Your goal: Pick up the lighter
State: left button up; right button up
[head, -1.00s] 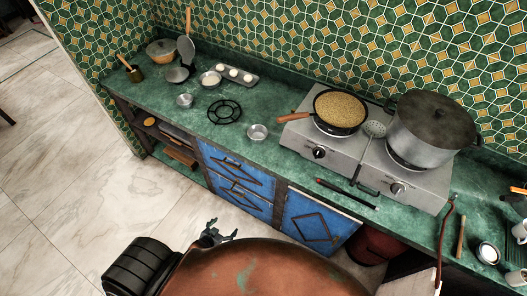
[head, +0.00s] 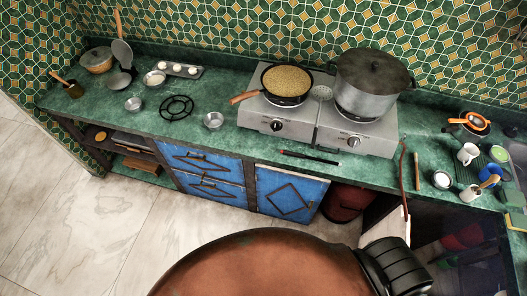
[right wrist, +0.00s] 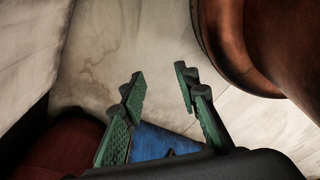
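A long thin black stick with red on it, which looks like the lighter (head: 308,157), lies on the green counter (head: 240,151) along the front edge of the gas hotplate (head: 357,139). My right gripper (right wrist: 160,78) is open and empty in the right wrist view. Its two green-padded fingers are apart, with pale floor beyond them and a bit of blue cabinet at the bottom. The lighter does not show in that view. Neither gripper shows in the head view.
A small metal bowl (head: 213,120) is to the left.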

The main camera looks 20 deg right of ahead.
aim_at(289, 153)
jog(key=u, duration=0.6)
jog(key=i, duration=1.4)
jog(key=z, duration=2)
